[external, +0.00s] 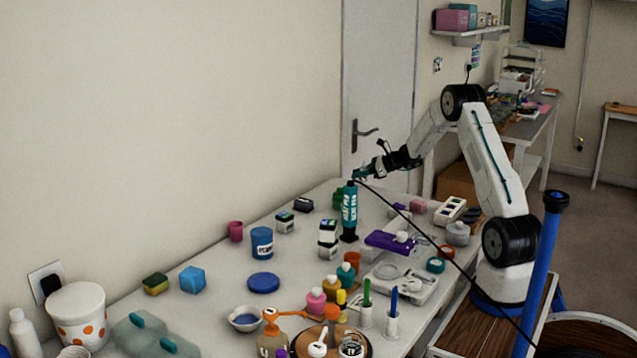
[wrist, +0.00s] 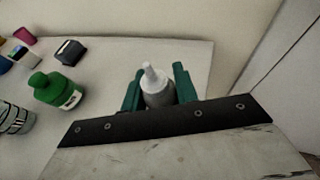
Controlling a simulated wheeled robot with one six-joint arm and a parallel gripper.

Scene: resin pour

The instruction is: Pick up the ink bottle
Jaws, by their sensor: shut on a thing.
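My gripper (wrist: 156,92) is shut on a small bottle with a pale pointed nozzle and grey-white body, the ink bottle (wrist: 157,88). It stands between the green fingers in the wrist view, its lower part hidden by the gripper's dark plate. In the external view my gripper (external: 360,174) is above the far end of the table, just over a tall teal bottle with white lettering (external: 349,208). The held bottle is too small there to make out clearly. I cannot tell how far it is off the table.
A green bottle (wrist: 55,90) and a black box (wrist: 70,52) stand left of the gripper in the wrist view. The white table (external: 205,253) is crowded with a purple object (external: 388,243), a blue jar (external: 262,243) and several small bottles. The wall runs behind the table.

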